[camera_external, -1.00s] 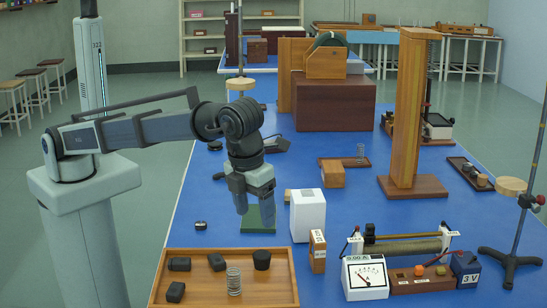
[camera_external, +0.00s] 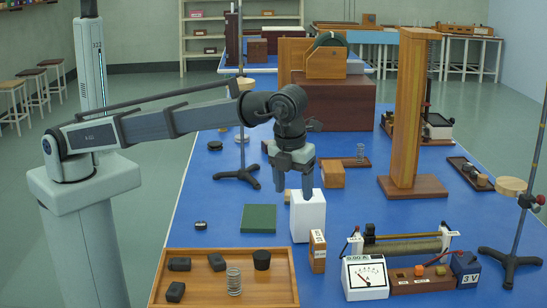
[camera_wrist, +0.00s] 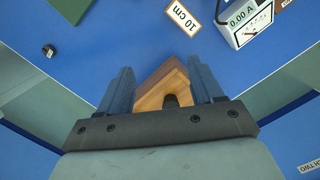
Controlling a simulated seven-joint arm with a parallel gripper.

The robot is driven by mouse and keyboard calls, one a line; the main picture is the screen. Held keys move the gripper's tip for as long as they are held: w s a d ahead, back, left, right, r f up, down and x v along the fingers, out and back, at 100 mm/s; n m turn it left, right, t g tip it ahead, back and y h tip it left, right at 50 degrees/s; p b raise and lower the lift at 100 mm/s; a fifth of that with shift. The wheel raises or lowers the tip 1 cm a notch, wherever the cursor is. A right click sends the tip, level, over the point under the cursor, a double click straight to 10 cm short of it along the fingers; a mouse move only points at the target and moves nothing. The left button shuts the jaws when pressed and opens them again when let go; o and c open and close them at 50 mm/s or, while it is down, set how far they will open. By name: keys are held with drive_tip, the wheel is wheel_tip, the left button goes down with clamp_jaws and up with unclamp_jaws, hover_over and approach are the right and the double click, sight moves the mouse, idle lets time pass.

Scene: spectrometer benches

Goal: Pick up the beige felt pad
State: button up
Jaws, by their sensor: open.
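My gripper (camera_external: 294,190) hangs pointing down above the blue bench, beside and partly in front of the white box (camera_external: 312,215). Its two fingers are apart and hold nothing that I can make out. In the wrist view a wooden piece (camera_wrist: 165,85) with a dark notch shows between the fingers, and I see no clear felt pad.
A green pad (camera_external: 258,219) lies left of my gripper. The labelled wooden block (camera_external: 317,252) and meter (camera_external: 365,279) stand at the front, near a wooden tray (camera_external: 285,263) of dark pieces. A stand (camera_external: 237,178) is behind left. The left bench edge is mostly clear.

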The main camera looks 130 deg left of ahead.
drive_tip(key=s+a, duration=0.1)
drive_tip(key=a, duration=0.3)
drive_tip(key=s+a+f+n, duration=0.1)
drive_tip(key=s+a, duration=0.1)
drive_tip(key=a, duration=0.2)
drive_tip(key=s+a+n, duration=0.1)
drive_tip(key=s+a, duration=0.1)
drive_tip(key=a, duration=0.3)
drive_tip(key=shift+s+f, duration=0.15)
drive_tip(key=shift+s, duration=0.05)
drive_tip(key=s+a+f+n+h, duration=0.1)
drive_tip(key=s+a+f+n, duration=0.1)
drive_tip(key=s+a, duration=0.7)
drive_tip(key=s+a+f+n, duration=0.1)
drive_tip(key=s+a+f, duration=0.2)
drive_tip(key=s+a, duration=0.6)
drive_tip(key=shift+n+h, duration=0.3)
drive_tip(key=shift+h, duration=0.1)
drive_tip(key=d+f, duration=0.1)
drive_tip(key=f, duration=0.2)
drive_tip(key=d+f, duration=0.1)
drive_tip(key=f, duration=0.2)
drive_tip(key=d+f, duration=0.1)
drive_tip(key=f, duration=0.2)
drive_tip(key=shift+s, duration=0.3)
drive_tip(key=shift+s+d+f, duration=0.1)
drive_tip(key=shift+f, duration=1.2)
drive_tip(key=shift+s+f, duration=0.1)
drive_tip(key=shift+f, duration=1.2)
drive_tip(key=shift+c, duration=0.2)
